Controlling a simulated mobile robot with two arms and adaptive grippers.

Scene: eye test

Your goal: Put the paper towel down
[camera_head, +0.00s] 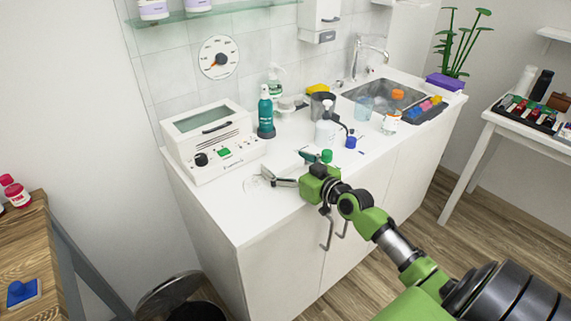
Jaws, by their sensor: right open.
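My right gripper (284,166) reaches in from the lower right over the front part of the white counter (235,212). Its fingers point left and are spread apart, with nothing seen between them. A faint, pale outlined thing (256,186) lies on the counter just left of the fingers; it may be the paper towel, but it is too faint to tell. I see no other clear paper towel. My left gripper is not in view.
A white boxy device (210,142) stands left on the counter. A teal bottle (265,112), a white bottle (325,128), a green-capped item (327,156) and a blue-capped item (350,142) stand behind my gripper. A sink (372,88) is at the back right. The counter's front left is mostly clear.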

